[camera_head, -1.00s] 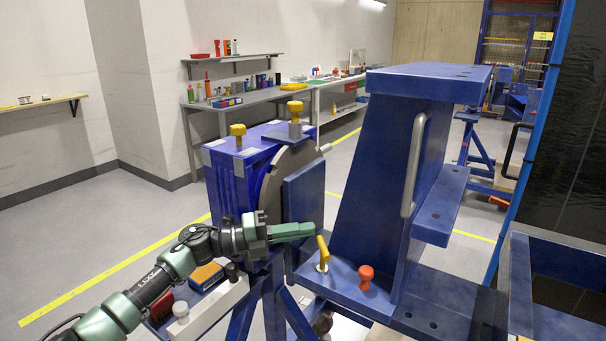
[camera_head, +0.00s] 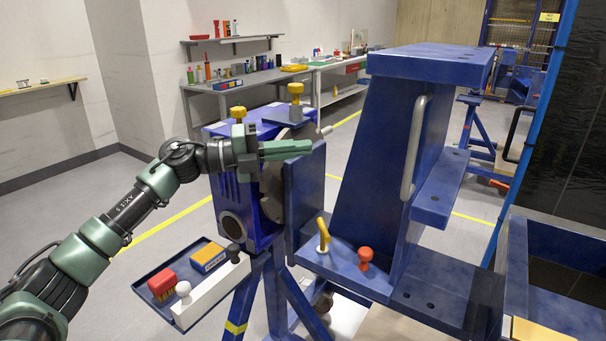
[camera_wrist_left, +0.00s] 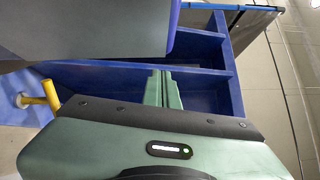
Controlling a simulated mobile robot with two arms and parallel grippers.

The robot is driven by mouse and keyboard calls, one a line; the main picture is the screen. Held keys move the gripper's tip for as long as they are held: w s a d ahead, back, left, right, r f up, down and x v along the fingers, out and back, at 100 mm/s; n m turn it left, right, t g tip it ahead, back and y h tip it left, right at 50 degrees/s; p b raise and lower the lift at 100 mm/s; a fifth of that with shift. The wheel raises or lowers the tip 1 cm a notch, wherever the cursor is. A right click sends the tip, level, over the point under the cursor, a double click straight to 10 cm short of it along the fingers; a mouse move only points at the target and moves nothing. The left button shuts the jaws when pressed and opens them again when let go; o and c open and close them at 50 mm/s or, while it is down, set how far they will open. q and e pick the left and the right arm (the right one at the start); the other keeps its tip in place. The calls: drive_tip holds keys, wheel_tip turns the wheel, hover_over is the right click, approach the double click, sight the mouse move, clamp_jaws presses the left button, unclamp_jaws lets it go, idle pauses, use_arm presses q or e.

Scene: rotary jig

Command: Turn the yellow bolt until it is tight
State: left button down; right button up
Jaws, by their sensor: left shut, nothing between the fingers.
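Two yellow-headed bolts stand upright on top of the blue jig housing, a left one (camera_head: 238,114) and a right one (camera_head: 295,90) on a grey block. I cannot tell which one the task means. A yellow bent handle (camera_head: 322,232) rises from a white collar on the blue base plate; it also shows at the left of the left wrist view (camera_wrist_left: 50,96). My left gripper (camera_head: 309,148) is shut and empty, pointing right in front of the jig's disc and plate, below the level of both bolt heads. Its fingers show together in the left wrist view (camera_wrist_left: 164,76).
A grey disc with a dark blue plate (camera_head: 304,195) stands just behind my left fingers. A tall blue frame (camera_head: 385,170) with a grey handle (camera_head: 413,155) stands to the right. A red knob (camera_head: 365,256) is on the base plate.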

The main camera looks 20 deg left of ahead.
use_arm(q)
drive_tip(key=s+a+f+n+p, duration=0.1)
drive_tip(key=s+a+f, duration=0.2)
drive_tip(key=f, duration=0.3)
drive_tip(key=s+a+f+g+y+p, duration=0.1)
drive_tip(key=s+a+f, duration=0.2)
drive_tip(key=f, duration=0.2)
drive_tip(key=s+a+f+n+p, duration=0.1)
drive_tip(key=s+a+f, duration=0.25)
drive_tip(key=f, duration=0.25)
drive_tip(key=p+x, duration=0.1)
drive_tip(key=x, duration=0.3)
drive_tip(key=p+x, duration=0.1)
drive_tip(key=x, duration=0.4)
drive_tip(key=p+x, duration=0.2)
drive_tip(key=x, duration=0.2)
drive_tip(key=shift+w+d+r, duration=0.15)
drive_tip(key=shift+w+r, duration=0.15)
drive_tip(key=shift+w, duration=0.25)
drive_tip(key=shift+w+f+b, duration=0.1)
drive_tip(key=shift+w+b, duration=0.35)
drive_tip(key=shift+b, duration=0.15)
drive_tip(key=shift+w, duration=0.2)
